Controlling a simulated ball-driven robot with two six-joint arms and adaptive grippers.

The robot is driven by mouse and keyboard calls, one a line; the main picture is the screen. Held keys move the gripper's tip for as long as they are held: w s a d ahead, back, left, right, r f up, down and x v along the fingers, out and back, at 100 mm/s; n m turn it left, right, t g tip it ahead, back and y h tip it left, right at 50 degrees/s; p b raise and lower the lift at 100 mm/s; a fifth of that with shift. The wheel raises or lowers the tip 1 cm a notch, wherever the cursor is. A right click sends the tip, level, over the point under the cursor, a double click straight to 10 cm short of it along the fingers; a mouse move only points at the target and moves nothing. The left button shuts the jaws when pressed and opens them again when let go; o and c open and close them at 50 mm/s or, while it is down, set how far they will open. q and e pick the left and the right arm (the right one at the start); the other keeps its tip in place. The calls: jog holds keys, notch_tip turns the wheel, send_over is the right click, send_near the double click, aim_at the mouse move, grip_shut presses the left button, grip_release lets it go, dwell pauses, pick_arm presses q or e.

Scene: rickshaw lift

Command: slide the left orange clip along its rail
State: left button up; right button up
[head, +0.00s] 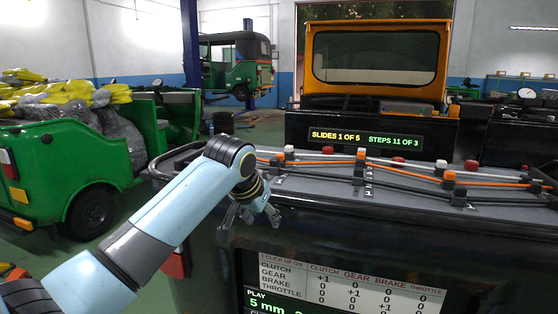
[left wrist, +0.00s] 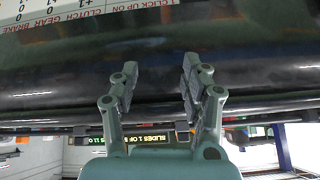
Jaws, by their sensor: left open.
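More orange clips stand along the rails, one at the middle (head: 361,156) and one at the right (head: 449,177). My left gripper (head: 262,213) is open and empty, at the front left edge of the panel, below and nearer than the left clip and apart from it. In the left wrist view its two fingers (left wrist: 160,82) are spread before a dark glossy surface; no clip can be made out between them. My right gripper is not in view.
A lit sign (head: 366,139) reading "SLIDES 1 OF 5, STEPS 11 OF 3" stands behind the panel. A label table (head: 350,285) is on the front face. Red and white knobs line the rails. A green rickshaw (head: 70,170) stands at left, with open floor between.

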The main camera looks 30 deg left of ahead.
pick_arm(q)
jog(key=n+t, duration=0.2)
send_near(280, 154)
jog(key=s, duration=0.1)
jog(key=shift+y, duration=0.3)
jog(key=x, duration=0.6)
jog(key=b+x, duration=0.1)
jog(key=x, duration=0.2)
jog(key=shift+w+d+f, duration=0.1)
jog(key=shift+w+d, duration=0.1)
jog(key=shift+w, duration=0.3)
grip_shut()
